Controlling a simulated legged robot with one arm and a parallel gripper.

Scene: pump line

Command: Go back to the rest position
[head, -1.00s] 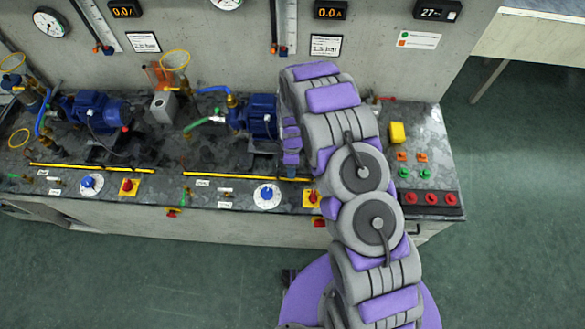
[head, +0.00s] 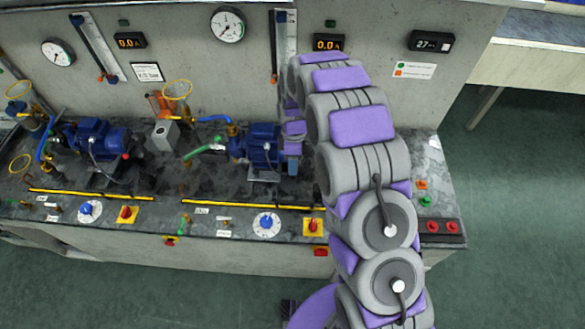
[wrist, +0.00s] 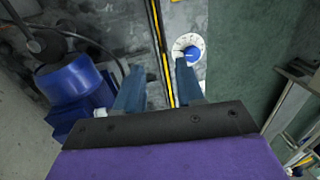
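My gripper (wrist: 158,84) shows in the wrist view with its two blue-grey fingers apart and nothing between them. In the head view its end (head: 292,166) hangs over the bench, just right of the right blue pump motor (head: 263,146), mostly hidden behind my arm. In the wrist view a blue motor (wrist: 72,82) lies left of the fingers. A white dial with a blue knob (wrist: 190,50) lies beyond the right finger. I cannot tell how high the fingers are above the bench.
The bench (head: 190,185) carries another blue motor (head: 95,136), hoses, dials and red-on-yellow switches (head: 313,226). The back wall holds gauges (head: 227,24) and displays. Red buttons (head: 442,227) sit right of my arm. Green floor is clear in front and at the right.

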